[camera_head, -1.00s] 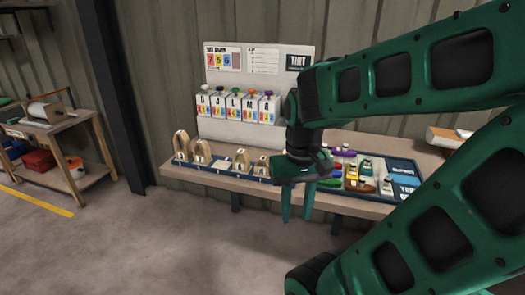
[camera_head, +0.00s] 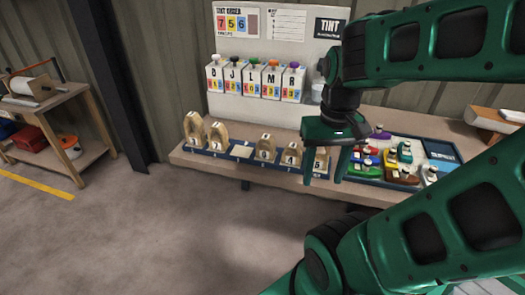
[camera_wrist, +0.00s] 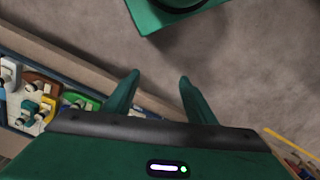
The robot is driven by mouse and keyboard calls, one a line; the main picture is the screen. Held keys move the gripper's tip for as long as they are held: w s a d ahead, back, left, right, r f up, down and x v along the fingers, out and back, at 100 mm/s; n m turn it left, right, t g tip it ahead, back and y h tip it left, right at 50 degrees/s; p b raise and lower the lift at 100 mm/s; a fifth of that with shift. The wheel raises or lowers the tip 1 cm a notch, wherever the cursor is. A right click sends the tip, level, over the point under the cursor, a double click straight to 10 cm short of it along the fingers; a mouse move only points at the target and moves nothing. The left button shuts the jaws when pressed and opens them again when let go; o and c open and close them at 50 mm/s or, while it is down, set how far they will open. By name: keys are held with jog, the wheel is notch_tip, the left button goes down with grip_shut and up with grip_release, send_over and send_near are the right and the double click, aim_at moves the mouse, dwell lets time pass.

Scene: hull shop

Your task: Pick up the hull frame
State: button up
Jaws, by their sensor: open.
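Several pale wooden arch-shaped hull frames stand upright in a row on a blue numbered rack (camera_head: 229,155) on the bench. The two at the left, a tall frame (camera_head: 193,128) and another tall frame (camera_head: 218,136), are larger. To the right are smaller frames, a middle one (camera_head: 265,147), another (camera_head: 291,154) and one (camera_head: 320,160) partly hidden by my gripper. One slot between the tall and small frames is empty. My gripper (camera_head: 323,178) points down, open and empty, in front of the rack's right end.
A tray (camera_head: 440,150) of colourful toy boats lies right of the rack. Lettered dispensers (camera_head: 255,82) stand behind it against a white board (camera_head: 290,50). A wooden cart (camera_head: 60,125) stands at the left. The floor (camera_head: 150,230) before the bench is clear.

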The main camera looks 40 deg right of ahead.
jog(key=w+d+n+t, duration=0.1)
jog(key=w+d+n, duration=0.2)
jog(key=w+n, duration=0.55)
jog(key=n+t+y, duration=0.2)
jog(key=n+t, duration=0.1)
jog(key=n, duration=0.2)
send_near(261, 145)
jog(key=shift+w+d+f, duration=0.3)
jog(key=shift+w+d, duration=0.2)
jog(key=shift+d, duration=0.15)
jog(key=shift+w+f, duration=0.2)
jog(key=shift+f, duration=0.1)
jog(key=shift+y, duration=0.3)
jog(key=x, duration=0.5)
jog(key=shift+d+x, duration=0.2)
jog(key=shift+x, duration=2.4)
jog(key=shift+s, duration=0.1)
jog(key=c, duration=1.2)
